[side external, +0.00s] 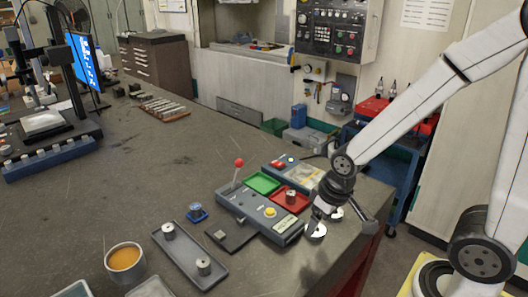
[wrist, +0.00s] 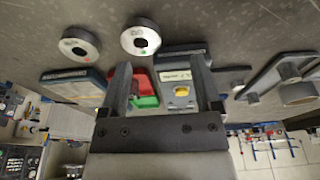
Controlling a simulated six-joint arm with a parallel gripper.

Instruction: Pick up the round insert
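Several small round metal pieces could be the round insert; I cannot tell which is meant. One (side external: 168,231) and another (side external: 204,266) stand upright in a long grey tray (side external: 187,252). A third (side external: 196,209) stands on a small blue base, and a fourth (side external: 291,196) is in a red tray (side external: 276,204).
Two metal rings (wrist: 80,43) (wrist: 140,37) lie close to my gripper. A grey control box with a yellow button (side external: 270,212) and red-knobbed lever (side external: 239,163), a green tray (side external: 262,183) and a dark plate (side external: 230,235) are nearby. An orange-filled cup (side external: 124,258) stands front left.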

